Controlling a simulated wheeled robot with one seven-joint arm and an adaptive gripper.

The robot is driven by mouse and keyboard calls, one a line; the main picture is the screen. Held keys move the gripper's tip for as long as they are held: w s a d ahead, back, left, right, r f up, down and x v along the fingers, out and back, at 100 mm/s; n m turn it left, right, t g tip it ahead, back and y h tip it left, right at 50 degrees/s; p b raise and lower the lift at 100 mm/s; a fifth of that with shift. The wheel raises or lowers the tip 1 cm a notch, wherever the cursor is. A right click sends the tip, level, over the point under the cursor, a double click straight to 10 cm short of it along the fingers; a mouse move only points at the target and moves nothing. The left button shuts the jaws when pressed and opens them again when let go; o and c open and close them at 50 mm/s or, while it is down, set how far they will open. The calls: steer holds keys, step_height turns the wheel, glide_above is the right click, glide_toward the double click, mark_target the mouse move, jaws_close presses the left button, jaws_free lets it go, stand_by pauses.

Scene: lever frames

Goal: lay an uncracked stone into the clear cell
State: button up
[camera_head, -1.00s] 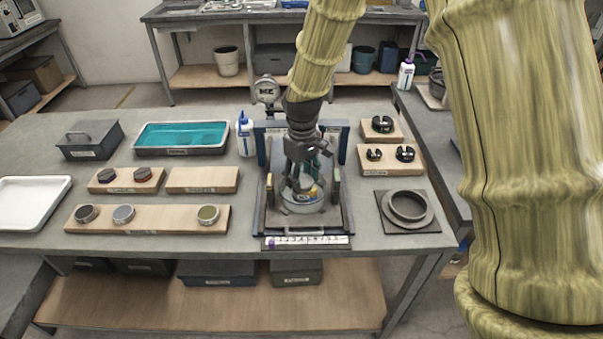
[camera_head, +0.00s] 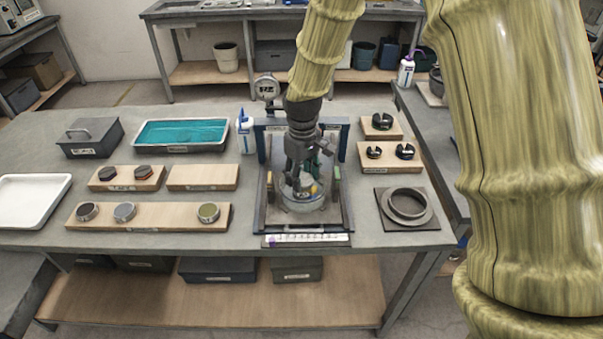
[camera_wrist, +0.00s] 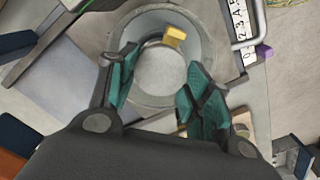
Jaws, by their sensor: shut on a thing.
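The clear cell (camera_head: 303,203) is a round, see-through walled ring in the middle of the bench fixture; it fills the top of the wrist view (camera_wrist: 203,48). My gripper (camera_head: 303,186) points down at the cell. In the wrist view my gripper (camera_wrist: 158,88) has its green-padded fingers on either side of a pale grey round stone (camera_wrist: 160,70) and is shut on it. The stone appears within the cell's outline; its height above the floor cannot be told. No crack shows on its visible face. Several discs, such as a grey one (camera_head: 124,212), lie on wooden boards.
A yellow piece (camera_wrist: 174,37) sits at the cell's rim. The fixture's frame (camera_head: 345,212) surrounds the cell. A dial gauge (camera_head: 267,88) and a white bottle (camera_head: 244,132) stand behind. A teal-filled tray (camera_head: 182,149) is at left, a grey ring (camera_head: 407,220) at right.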

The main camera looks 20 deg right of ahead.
steer(key=shift+f, duration=0.15)
stand_by(0.8)
steer(key=o, duration=1.1)
